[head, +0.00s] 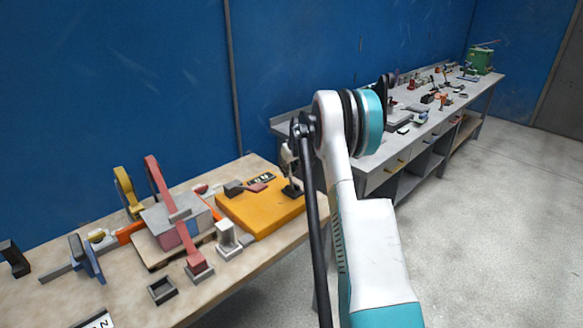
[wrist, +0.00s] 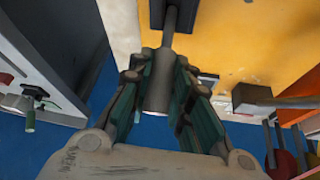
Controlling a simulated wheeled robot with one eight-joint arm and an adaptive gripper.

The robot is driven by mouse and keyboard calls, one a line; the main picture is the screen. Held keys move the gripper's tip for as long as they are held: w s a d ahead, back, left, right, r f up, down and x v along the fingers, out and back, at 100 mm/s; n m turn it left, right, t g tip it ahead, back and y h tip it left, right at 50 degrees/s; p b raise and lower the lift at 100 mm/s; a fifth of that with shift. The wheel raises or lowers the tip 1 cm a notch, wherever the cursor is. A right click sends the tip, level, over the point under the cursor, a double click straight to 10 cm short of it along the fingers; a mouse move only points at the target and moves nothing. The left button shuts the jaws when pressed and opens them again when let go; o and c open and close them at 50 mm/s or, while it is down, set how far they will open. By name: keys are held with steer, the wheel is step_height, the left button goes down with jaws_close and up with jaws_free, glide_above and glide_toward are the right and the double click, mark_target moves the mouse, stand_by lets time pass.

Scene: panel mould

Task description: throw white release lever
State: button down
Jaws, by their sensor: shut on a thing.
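The release lever (wrist: 160,88) has a pale grey cylindrical handle on a thin dark shaft. In the wrist view the shaft runs up to a black base (wrist: 172,14) on the orange panel. In the head view the black base (head: 291,190) sits at the panel's back right corner, with the pale handle (head: 287,155) standing above it. My gripper (wrist: 160,72) is shut on the handle, one finger on each side. In the head view my gripper is mostly hidden behind or blended with my arm.
A grey box (head: 165,222) with a red clamp (head: 190,250) stands left. A blue wall (head: 110,90) is behind; a long grey bench (head: 375,165) is right.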

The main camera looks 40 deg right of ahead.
steer(key=shift+w+f+g, duration=0.25)
steer(key=shift+w+g, duration=0.35)
steer(key=shift+g, duration=0.1)
steer(key=c, duration=1.4)
jaws_free()
steer(key=shift+w, duration=0.1)
steer(key=shift+c, duration=0.2)
steer(key=v, duration=1.2)
steer(key=shift+a, duration=0.15)
